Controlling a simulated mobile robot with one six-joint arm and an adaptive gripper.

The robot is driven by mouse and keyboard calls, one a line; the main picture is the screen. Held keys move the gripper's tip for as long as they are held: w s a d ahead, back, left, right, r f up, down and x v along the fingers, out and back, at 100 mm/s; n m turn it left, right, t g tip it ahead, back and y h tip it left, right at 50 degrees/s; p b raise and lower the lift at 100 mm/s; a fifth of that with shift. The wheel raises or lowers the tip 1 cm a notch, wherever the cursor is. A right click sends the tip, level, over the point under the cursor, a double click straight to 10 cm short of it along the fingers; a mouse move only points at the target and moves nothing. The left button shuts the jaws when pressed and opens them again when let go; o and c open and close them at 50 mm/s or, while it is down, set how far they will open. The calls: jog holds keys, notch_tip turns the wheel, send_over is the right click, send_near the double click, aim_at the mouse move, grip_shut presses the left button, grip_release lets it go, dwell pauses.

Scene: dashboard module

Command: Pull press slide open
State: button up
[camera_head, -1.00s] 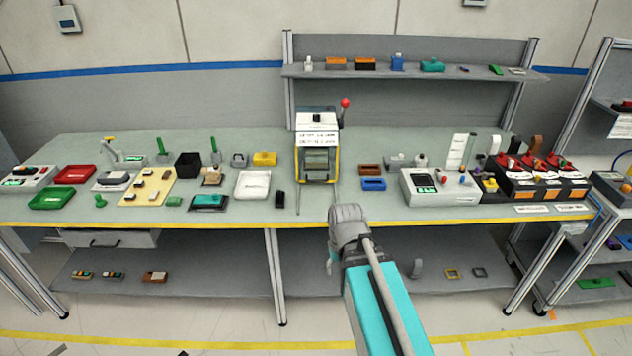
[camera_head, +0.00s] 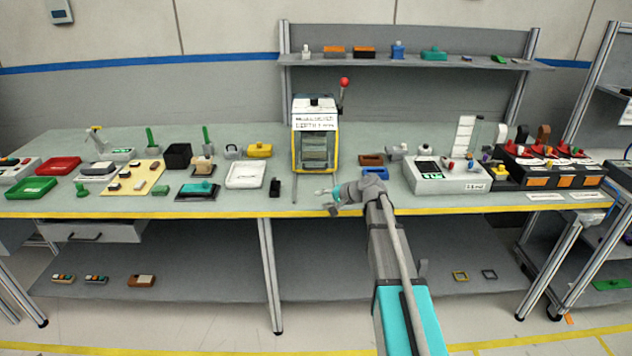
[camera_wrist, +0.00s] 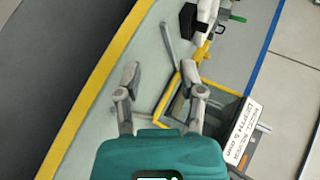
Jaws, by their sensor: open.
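The press (camera_head: 316,112) stands at the middle of the bench, with a white labelled top, a yellow-edged front frame and a red-knobbed lever. Its slide cannot be told clearly from the dark interior. A thin grey rail (camera_head: 295,188) runs forward from the press's left side. My gripper (camera_head: 326,201) is open and empty over the bench's front strip, just in front of the press and pointing left. In the wrist view my gripper (camera_wrist: 160,69) has its fingers apart. The rail (camera_wrist: 168,45) lies beyond the fingertips, and the press's yellow frame (camera_wrist: 166,98) is at the right finger.
A black block (camera_head: 275,188) and a white tray (camera_head: 246,175) lie left of the press. Blue and brown bins (camera_head: 372,160) sit just right of it, then a white control box (camera_head: 447,175). The bench's yellow front edge (camera_head: 230,214) runs below my gripper.

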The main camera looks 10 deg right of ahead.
aim_at(317, 169)
jog(key=w+d+m+t+b, duration=0.1)
jog(key=w+d+b, duration=0.1)
jog(key=w+d, duration=0.1)
jog(key=w+d+m+t+b, duration=0.2)
jog(key=w+d, duration=0.1)
jog(key=w, duration=0.1)
jog(key=w+d+f+m+t+b, duration=0.1)
jog(key=w+d+m+t+b, duration=0.1)
jog(key=w+d, duration=0.1)
jog(key=shift+w+d+y, duration=0.15)
jog(key=shift+w+y, duration=0.25)
jog(key=shift+w, duration=0.4)
jog(key=shift+w+d+r+m, duration=0.2)
jog(key=shift+w+d+m, duration=0.05)
jog(key=shift+d+m, duration=0.05)
jog(key=shift+a, duration=0.1)
jog(key=b+x, duration=0.1)
jog(key=x, duration=0.5)
jog(key=b+x, duration=0.1)
jog(key=x, duration=0.6)
jog(key=shift+w+a+r, duration=0.1)
jog(key=shift+w+r, duration=0.05)
jog(key=shift+w, duration=0.2)
jog(key=shift+c, duration=0.2)
grip_shut()
